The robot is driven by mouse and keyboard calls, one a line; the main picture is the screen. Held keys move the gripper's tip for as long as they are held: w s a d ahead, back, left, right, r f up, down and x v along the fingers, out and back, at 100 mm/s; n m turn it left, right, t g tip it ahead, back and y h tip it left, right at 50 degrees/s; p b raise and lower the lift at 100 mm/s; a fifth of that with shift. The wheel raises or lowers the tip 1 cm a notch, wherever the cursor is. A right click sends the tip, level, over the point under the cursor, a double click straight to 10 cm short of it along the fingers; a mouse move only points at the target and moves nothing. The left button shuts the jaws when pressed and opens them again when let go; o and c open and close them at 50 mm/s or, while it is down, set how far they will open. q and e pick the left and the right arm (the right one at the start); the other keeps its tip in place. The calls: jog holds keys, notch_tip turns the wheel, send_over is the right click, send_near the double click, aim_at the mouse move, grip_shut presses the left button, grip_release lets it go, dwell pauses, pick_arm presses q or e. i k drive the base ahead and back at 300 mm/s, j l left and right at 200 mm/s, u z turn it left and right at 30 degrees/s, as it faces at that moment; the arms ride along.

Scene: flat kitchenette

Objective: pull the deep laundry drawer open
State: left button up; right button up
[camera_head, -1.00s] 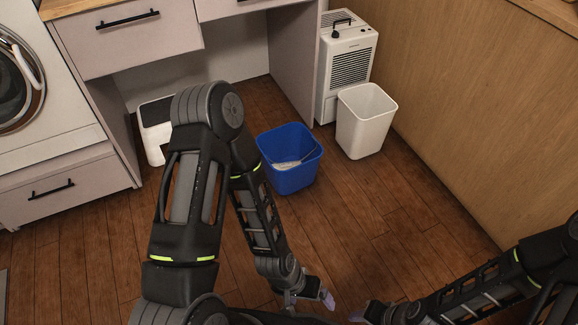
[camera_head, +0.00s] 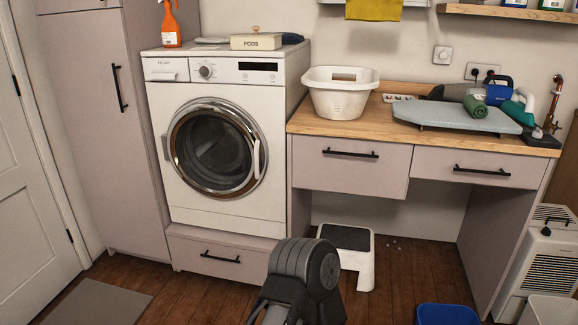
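Three shut drawers with black bar handles show in the head view. A deeper grey drawer (camera_head: 349,178) is under the left part of the wooden counter, its handle (camera_head: 350,154) near its top edge. A shallower drawer (camera_head: 478,169) is to its right. A low drawer (camera_head: 192,254) is under the washing machine, its handle (camera_head: 220,257) near the floor. I cannot tell from the picture which one is called the laundry drawer. A link of my arm rises at the bottom centre, partly in front of the low drawer's right side. Both my grippers are out of view.
The washing machine (camera_head: 285,120) is shut. A white basket (camera_head: 340,103) and an ironing board (camera_head: 455,116) are on the counter. A step stool (camera_head: 365,268), a blue bin (camera_head: 447,315) and a white dehumidifier (camera_head: 540,265) stand on the floor. A mat (camera_head: 100,303) lies at left.

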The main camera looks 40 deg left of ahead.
aim_at(342, 165)
jog(key=u, duration=1)
